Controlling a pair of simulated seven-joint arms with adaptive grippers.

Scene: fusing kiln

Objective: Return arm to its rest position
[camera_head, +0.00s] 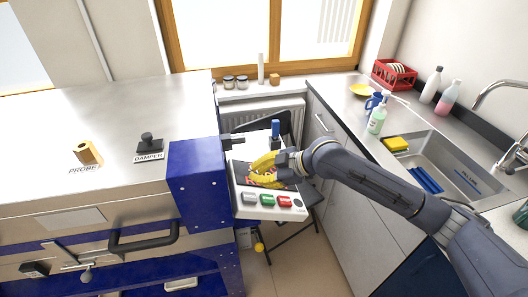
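My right arm (390,192) reaches in from the lower right across the sink counter. My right gripper (284,166) is over the sloped control panel (242,186) on the kiln's right side. It is beside a yellow curved part (262,163) with some red on it. The gripper is small and dark here, so I cannot tell whether its fingers are apart, or whether they touch the yellow part. My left arm and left gripper are out of view.
The panel carries green (267,200) and red (284,202) buttons and a blue-topped lever (275,131). The steel kiln (110,110) fills the left, with a damper knob (149,143) and a probe (88,153). A soap bottle (377,120) and sink (430,165) lie near my arm.

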